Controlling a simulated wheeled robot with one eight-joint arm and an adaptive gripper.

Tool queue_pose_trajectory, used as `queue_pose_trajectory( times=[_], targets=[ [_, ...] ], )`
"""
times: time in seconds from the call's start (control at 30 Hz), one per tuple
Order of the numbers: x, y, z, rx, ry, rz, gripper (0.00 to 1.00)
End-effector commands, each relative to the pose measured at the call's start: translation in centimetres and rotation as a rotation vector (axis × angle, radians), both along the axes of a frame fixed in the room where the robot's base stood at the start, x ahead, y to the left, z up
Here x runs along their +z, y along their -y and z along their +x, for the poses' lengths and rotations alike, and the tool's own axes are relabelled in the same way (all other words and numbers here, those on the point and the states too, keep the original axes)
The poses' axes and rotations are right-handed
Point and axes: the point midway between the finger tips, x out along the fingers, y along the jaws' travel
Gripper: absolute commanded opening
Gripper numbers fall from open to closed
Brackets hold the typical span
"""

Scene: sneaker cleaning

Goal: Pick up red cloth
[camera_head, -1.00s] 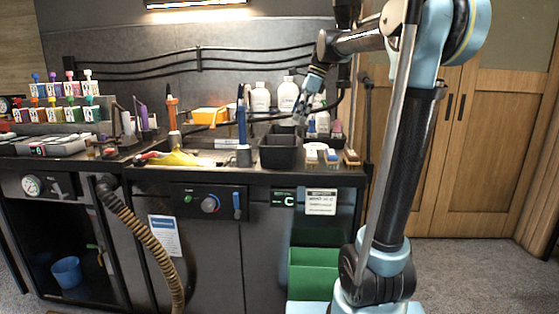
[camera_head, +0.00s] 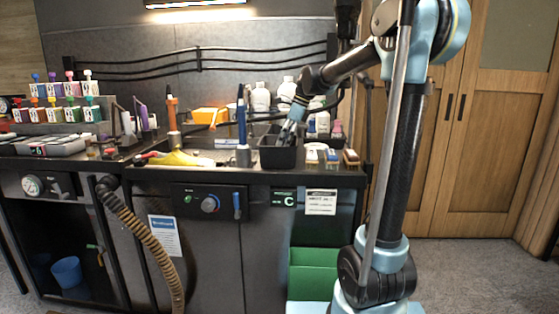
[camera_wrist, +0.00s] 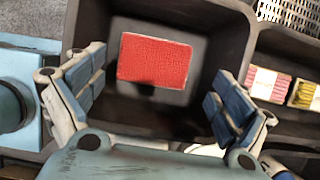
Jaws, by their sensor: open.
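The red cloth (camera_wrist: 154,60) is a flat, textured red rectangle lying on the floor of a black bin (camera_wrist: 84,22) in the wrist view. My gripper (camera_wrist: 158,97) is open, with its blue-padded fingers apart on either side of the near part of the bin. Nothing is between the fingers, and the cloth lies beyond them. In the head view, my gripper (camera_head: 290,132) points down at the black bin (camera_head: 277,158) on the counter. The bin's front wall hides the cloth there.
Several brushes (camera_head: 332,157) stand right of the bin. White bottles (camera_head: 261,97) stand behind it. A blue upright tool (camera_head: 241,125) is to its left, with a yellow cloth (camera_head: 184,158) farther left. The bin's walls rise around the red cloth.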

Motion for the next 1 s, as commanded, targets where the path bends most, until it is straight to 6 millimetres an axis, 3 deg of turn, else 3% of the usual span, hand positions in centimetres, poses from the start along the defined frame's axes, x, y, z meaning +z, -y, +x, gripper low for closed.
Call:
queue_pose_trajectory(
  times=[0.17,0.5,0.8,0.97,1.0],
  targets=[
    [-0.9,-0.4,-0.1,0.001,0.0,0.0,0.93],
    [-4.8,-1.8,-0.3,0.001,0.0,0.0,0.93],
    [-5.2,-1.9,-0.3,0.001,0.0,0.0,0.93],
    [-5.2,-1.9,-0.3,0.001,0.0,0.0,0.6],
    [-5.2,-1.9,-0.3,0.001,0.0,0.0,0.6]
  ],
)
